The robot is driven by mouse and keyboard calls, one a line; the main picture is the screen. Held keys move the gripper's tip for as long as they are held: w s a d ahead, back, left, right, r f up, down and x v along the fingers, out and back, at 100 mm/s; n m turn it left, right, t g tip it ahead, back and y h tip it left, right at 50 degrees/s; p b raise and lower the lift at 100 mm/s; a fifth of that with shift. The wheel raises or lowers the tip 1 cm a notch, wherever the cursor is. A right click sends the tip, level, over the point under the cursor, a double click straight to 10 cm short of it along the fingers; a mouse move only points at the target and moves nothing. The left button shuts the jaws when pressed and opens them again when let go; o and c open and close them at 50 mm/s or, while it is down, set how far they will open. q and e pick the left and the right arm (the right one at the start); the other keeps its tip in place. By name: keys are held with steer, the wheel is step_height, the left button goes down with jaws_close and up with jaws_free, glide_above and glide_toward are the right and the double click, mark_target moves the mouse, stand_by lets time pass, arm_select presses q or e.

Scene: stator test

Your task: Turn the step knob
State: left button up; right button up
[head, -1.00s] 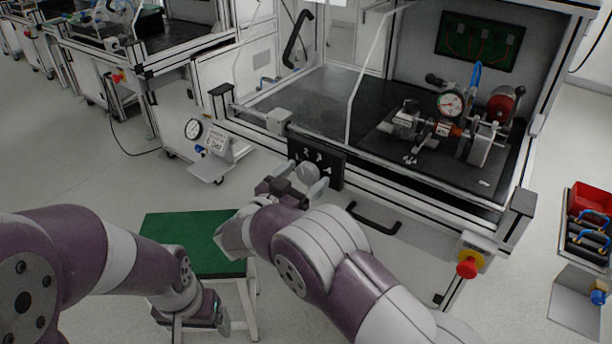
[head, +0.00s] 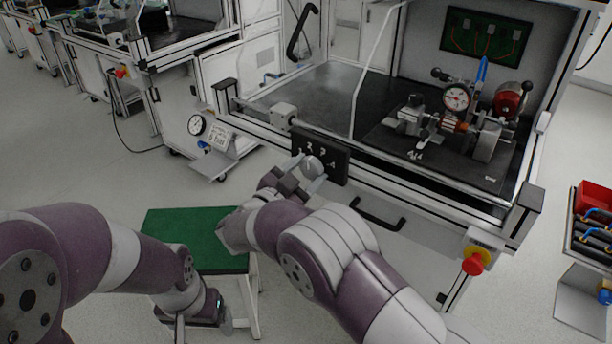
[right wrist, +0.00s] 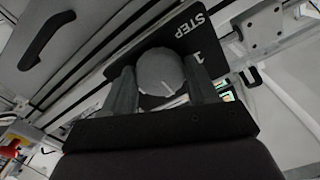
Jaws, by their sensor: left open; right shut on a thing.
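The step knob (head: 312,166) is a round grey knob on a black panel (head: 335,165) at the front of the test bench. The fingers also show in the right wrist view (right wrist: 160,88). My left gripper (head: 220,312) is open and empty, low beside the green-topped stool.
The green-topped stool (head: 190,238) stands below my arms.

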arm_select(q)
step_height(320, 180, down, 3)
steer(key=b, duration=0.2)
steer(key=shift+b, duration=0.3)
arm_select(e)
steer(key=m, duration=0.4)
steer(key=shift+m, duration=0.4)
steer(key=o, duration=1.1)
steer(key=shift+c, duration=0.2)
